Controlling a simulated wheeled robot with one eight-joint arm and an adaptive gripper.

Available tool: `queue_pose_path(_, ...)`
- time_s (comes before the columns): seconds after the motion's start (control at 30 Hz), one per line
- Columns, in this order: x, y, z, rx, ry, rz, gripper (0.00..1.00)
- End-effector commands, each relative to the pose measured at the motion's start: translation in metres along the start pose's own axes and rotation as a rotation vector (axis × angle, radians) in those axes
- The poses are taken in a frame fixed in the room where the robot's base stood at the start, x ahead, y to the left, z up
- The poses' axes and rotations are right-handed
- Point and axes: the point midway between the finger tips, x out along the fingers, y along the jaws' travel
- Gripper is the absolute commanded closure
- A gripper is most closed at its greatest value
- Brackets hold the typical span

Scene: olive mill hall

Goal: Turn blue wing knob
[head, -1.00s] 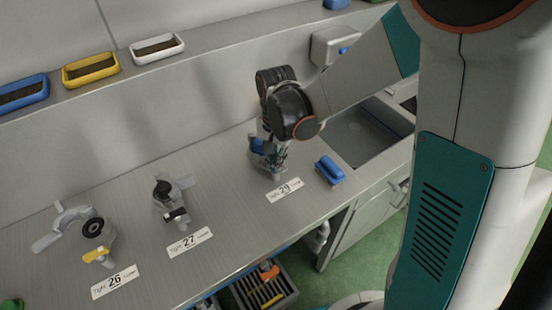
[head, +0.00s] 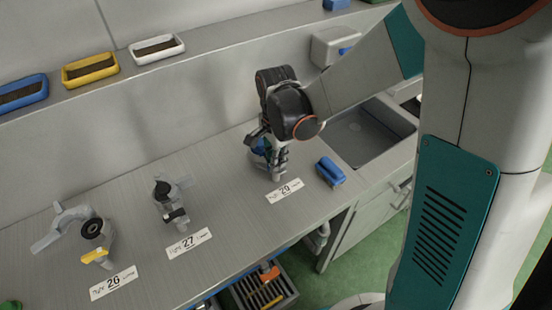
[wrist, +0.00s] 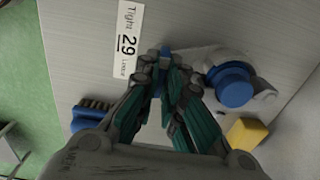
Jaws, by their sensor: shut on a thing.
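The blue wing knob (wrist: 166,52) belongs to the grey fitting (wrist: 205,58) behind the label "29" (wrist: 128,45). Only a small dark blue bit of the knob shows between my fingertips in the wrist view; the rest is hidden. My gripper (wrist: 165,80) points down at the fitting and is shut on the knob. In the head view my gripper (head: 278,160) hides most of this fitting. A round blue cap (wrist: 232,84) sits on the fitting beside my fingers, to the right in the wrist view.
A blue brush (head: 330,171) lies right of the fitting, before a sink (head: 365,135). A yellow block (wrist: 246,132) lies near the cap. Fittings with black (head: 176,214) and yellow (head: 95,256) knobs stand left. Coloured trays line the back ledge.

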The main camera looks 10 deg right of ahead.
Motion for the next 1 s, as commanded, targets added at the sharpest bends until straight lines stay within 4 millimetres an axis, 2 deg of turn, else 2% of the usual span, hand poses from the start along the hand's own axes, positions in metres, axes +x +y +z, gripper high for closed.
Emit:
queue_pose_path(0.37,-0.001,-0.001,0.0,0.007,0.0,-0.002,1.0)
queue_pose_path(0.4,-0.001,-0.001,0.0,0.007,0.0,-0.002,0.89)
queue_pose_path(0.5,-0.001,-0.001,0.0,0.007,0.0,-0.002,0.72)
queue_pose_path(0.83,-0.001,0.0,0.0,0.006,0.0,-0.001,0.72)
queue_pose_path(1.0,-0.014,0.0,0.0,0.005,0.0,-0.001,0.72)
